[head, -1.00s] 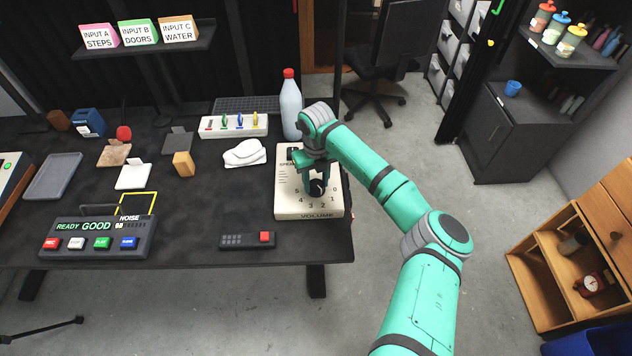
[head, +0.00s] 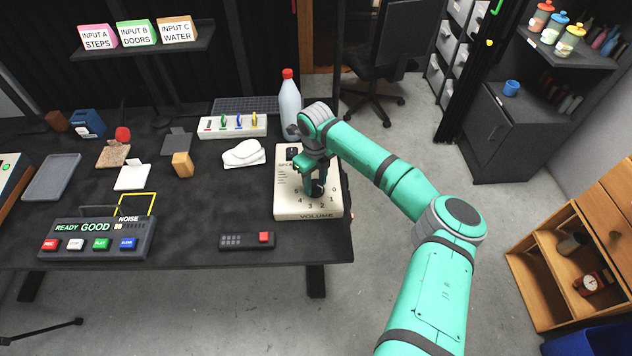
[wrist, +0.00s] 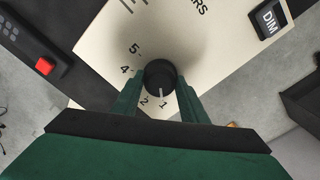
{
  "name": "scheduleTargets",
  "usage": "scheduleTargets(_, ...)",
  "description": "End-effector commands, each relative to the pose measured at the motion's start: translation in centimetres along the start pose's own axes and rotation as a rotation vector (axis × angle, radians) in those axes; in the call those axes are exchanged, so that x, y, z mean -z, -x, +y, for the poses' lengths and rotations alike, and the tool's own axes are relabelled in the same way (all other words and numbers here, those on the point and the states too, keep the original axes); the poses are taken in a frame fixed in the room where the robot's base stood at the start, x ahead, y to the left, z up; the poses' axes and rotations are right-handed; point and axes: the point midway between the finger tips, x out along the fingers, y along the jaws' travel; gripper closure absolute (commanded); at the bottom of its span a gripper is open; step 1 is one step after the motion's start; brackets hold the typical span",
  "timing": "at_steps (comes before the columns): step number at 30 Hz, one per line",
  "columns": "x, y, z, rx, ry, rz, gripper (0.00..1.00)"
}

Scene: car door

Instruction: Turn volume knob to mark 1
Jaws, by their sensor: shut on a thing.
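The volume knob (head: 317,189) is a round black knob on a cream speaker box (head: 284,207) at the right end of the table. My gripper (head: 312,182) reaches down over it from above. In the wrist view the knob (wrist: 159,75) sits between my two green fingers (wrist: 158,90), which are closed on its sides. Its white pointer line points down toward the printed 1 (wrist: 163,105), with the 2 just to the left. The 4 and 5 show further left; the 3 and 0 are hidden there by my fingers.
A black DIM button (wrist: 269,18) is on the same box. A white bottle (head: 290,105) stands behind it. A remote with a red button (head: 247,240) lies to the left, beyond a gap. The READY GOOD panel (head: 98,238) is at the front left.

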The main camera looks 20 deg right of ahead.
Motion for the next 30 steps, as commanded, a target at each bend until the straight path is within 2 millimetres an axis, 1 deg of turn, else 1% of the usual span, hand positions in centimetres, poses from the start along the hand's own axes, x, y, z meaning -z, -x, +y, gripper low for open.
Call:
scheduleTargets(2,0.0,0.1,-0.1,0.002,-0.002,0.0,0.83)
scheduleTargets(3,0.0,0.1,-0.1,0.002,-0.001,0.0,0.58)
scheduleTargets(5,0.0,0.1,-0.1,0.002,-0.001,0.0,0.44)
scheduleTargets(6,0.0,0.1,-0.1,0.002,-0.001,0.0,0.42)
scheduleTargets(14,0.0,0.1,-0.1,0.002,-0.001,0.0,0.42)
scheduleTargets(17,-0.1,0.6,-0.1,0.003,0.0,0.0,0.42)
scheduleTargets(20,-0.1,1.7,-0.1,0.003,0.0,-0.001,0.42)
scheduleTargets(30,0.1,7.9,-0.4,0.005,-0.005,-0.001,0.42)
